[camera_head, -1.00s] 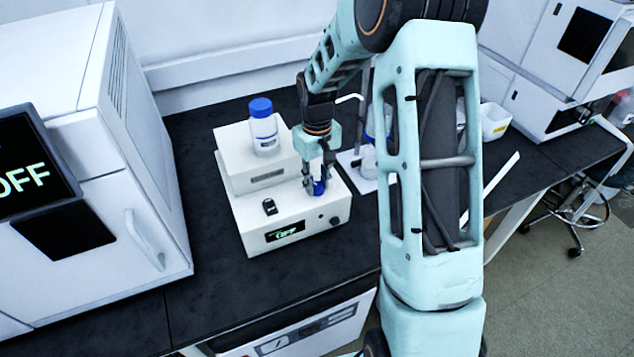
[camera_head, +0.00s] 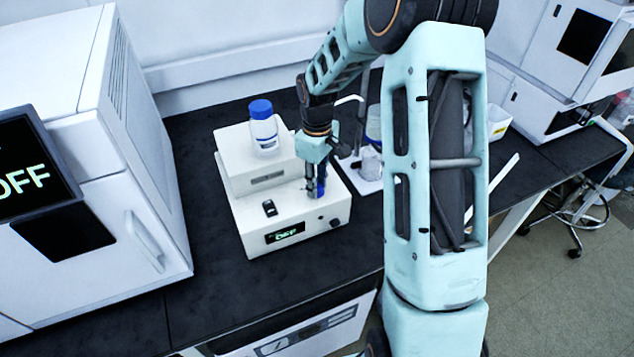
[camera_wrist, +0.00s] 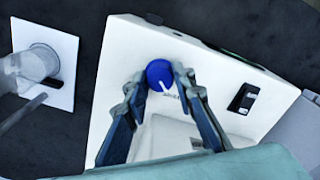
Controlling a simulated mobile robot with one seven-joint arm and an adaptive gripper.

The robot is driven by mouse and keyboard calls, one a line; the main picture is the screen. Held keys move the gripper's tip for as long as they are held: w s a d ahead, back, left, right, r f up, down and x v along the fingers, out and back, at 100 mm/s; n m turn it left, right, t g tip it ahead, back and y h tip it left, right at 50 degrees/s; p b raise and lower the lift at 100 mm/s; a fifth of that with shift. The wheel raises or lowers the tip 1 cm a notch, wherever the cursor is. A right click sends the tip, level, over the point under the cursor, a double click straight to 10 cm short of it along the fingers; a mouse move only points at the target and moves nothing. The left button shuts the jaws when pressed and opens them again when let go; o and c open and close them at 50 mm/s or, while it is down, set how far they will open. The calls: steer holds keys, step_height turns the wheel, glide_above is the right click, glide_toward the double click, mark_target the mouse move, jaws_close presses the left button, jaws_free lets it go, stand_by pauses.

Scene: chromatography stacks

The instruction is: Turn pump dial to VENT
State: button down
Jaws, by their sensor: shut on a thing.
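The white pump (camera_head: 245,217) stands on the black bench, and its small front display reads OFF. The blue dial (camera_wrist: 160,75) is on the pump's top, with a white pointer line; in the head view the dial (camera_head: 320,187) is partly hidden by my gripper. My gripper (camera_wrist: 158,80) reaches down from above, with one finger on each side of the dial, shut on it. In the head view my gripper (camera_head: 316,190) is over the right part of the pump. Lettering beside the dial in the wrist view is too small to read.
A blue-capped bottle (camera_head: 264,128) stands on the pump's rear raised part. A black rocker switch (camera_head: 269,208) is on the pump's top. A stand with glassware (camera_head: 369,165) is to the right. A large white instrument (camera_head: 150,190) is at left.

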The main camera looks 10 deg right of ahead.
steer(key=c, duration=1.6)
jaws_free()
step_height(320, 180, up, 12)
